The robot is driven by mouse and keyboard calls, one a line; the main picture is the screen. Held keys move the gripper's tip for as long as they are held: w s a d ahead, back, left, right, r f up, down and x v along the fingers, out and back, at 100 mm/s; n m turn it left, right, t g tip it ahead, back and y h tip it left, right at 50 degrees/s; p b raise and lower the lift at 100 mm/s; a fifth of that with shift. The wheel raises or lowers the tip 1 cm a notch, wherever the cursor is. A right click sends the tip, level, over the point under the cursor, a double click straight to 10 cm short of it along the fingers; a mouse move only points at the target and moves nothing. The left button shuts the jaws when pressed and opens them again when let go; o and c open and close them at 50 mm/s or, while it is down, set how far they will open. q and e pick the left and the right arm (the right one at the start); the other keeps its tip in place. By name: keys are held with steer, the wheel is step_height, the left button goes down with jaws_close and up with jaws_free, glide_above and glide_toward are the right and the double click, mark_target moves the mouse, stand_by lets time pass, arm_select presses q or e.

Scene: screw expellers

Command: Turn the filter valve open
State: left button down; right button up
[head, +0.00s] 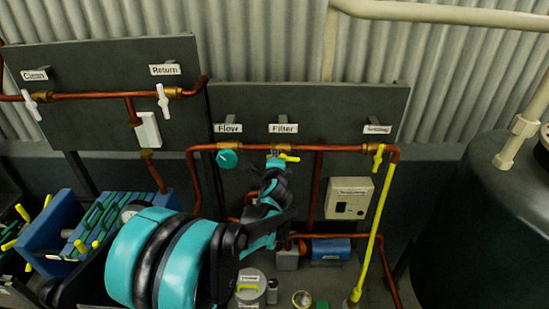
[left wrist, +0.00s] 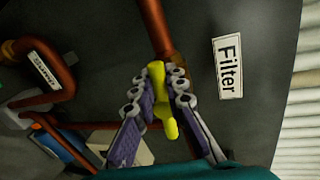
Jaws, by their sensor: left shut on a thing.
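The filter valve's yellow handle (head: 289,158) sits on the copper pipe below the "Filter" label (head: 283,128). In the head view its visible end points right, roughly along the pipe. My left gripper (head: 275,162) is at the valve and hides part of it. In the left wrist view the yellow handle (left wrist: 157,100) lies between the fingers of my left gripper (left wrist: 159,78), which is shut on it. The "Filter" label (left wrist: 228,67) is beside it there. My right gripper is not in view.
A yellow-handled valve (head: 378,157) and yellow pipe (head: 372,235) are to the right. A beige box (head: 349,198) is mounted below. A dark tank (head: 475,220) stands at right.

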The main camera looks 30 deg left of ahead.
arm_select(q)
steer(key=shift+f+n, duration=0.15)
steer(key=shift+n, duration=0.25)
stand_by(0.4)
steer(key=c, duration=1.5)
jaws_free()
steer(key=shift+f, duration=0.1)
steer(key=shift+c, duration=0.2)
steer(key=v, duration=1.2)
steer(key=shift+a, duration=0.2)
steer(key=shift+s, duration=0.1)
